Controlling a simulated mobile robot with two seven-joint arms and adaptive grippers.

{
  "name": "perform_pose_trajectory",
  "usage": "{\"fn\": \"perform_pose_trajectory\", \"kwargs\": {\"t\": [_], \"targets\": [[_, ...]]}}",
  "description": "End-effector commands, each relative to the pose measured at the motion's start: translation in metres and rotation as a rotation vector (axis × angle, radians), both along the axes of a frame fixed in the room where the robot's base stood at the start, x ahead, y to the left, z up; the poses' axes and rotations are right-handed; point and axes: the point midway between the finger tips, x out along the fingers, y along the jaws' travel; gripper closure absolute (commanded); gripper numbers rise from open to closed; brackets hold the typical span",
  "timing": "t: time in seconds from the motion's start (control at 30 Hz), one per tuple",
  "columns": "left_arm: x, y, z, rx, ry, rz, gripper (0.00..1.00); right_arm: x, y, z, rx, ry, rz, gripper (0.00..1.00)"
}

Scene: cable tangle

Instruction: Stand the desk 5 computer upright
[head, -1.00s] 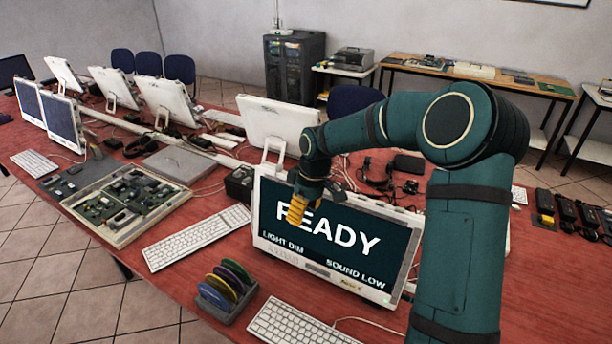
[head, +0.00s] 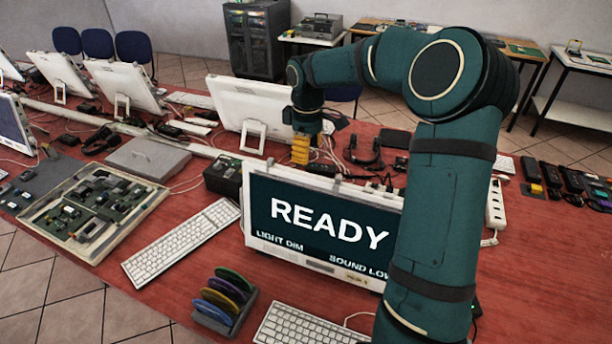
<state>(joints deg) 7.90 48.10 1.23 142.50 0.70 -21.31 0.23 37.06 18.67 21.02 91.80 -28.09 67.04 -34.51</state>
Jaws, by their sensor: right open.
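A white all-in-one computer (head: 330,228) stands on the red desk with its dark screen toward me, reading READY, LIGHT DIM and SOUND LOW. A small yellowish label sits on its lower bezel, too small to read surely. I cannot tell its exact tilt, and my right arm hides its right side. My right gripper (head: 300,152), with yellow fingers, is open and points down by the computer's top edge, left of its middle. The fingertips are close to that edge, and I cannot tell if they touch it. Nothing shows held. My left gripper is not in view.
A white keyboard (head: 180,242), a disc rack (head: 224,302) and another keyboard (head: 305,326) lie in front. Another white computer (head: 262,104) stands behind. Cables, a headset (head: 364,152) and a power strip (head: 496,204) lie around the back. An open board case (head: 92,212) is at left.

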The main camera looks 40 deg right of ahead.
Motion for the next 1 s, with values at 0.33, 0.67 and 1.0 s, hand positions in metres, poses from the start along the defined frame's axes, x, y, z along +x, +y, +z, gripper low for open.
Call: {"fn": "perform_pose_trajectory", "kwargs": {"t": [0.33,0.67,1.0], "targets": [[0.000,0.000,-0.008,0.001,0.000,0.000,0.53,0.000,0.000,-0.064,0.001,0.002,-0.001,0.43],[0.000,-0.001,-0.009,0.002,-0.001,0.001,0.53,0.000,0.000,-0.084,0.000,-0.001,-0.001,0.43],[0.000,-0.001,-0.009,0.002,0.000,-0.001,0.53,0.000,0.000,-0.084,0.000,-0.001,-0.001,0.79]]}}
